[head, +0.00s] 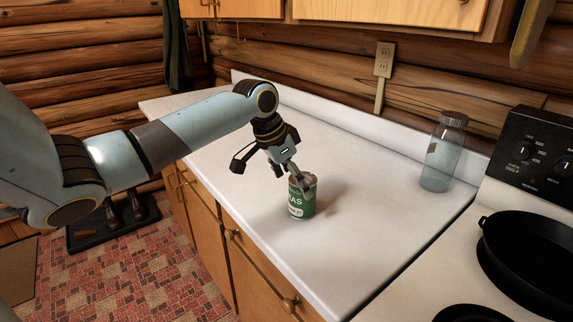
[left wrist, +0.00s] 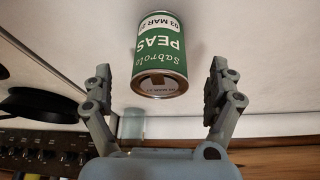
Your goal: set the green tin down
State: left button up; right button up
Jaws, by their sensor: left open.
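The green tin (head: 302,199), with a white band and peas lettering, stands upright on the white counter in the head view. In the left wrist view the green tin (left wrist: 160,58) shows between the fingers, with a clear gap on each side. My left gripper (head: 290,180) is at the top of the tin, and one finger overlaps it in the head view. In the left wrist view the left gripper (left wrist: 159,95) is open, its fingers apart and not touching the tin. My right gripper is not in either view.
The white counter (head: 270,235) is clear around the tin. A clear jar (head: 441,152) stands by the back wall. At the right is a stove with a black pan (head: 530,250). Wooden cabinets (head: 390,14) hang above the counter.

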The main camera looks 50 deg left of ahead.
pick_arm(q)
jog(key=v, duration=0.6)
jog(key=shift+r, duration=0.25)
jog(key=shift+s, duration=0.1)
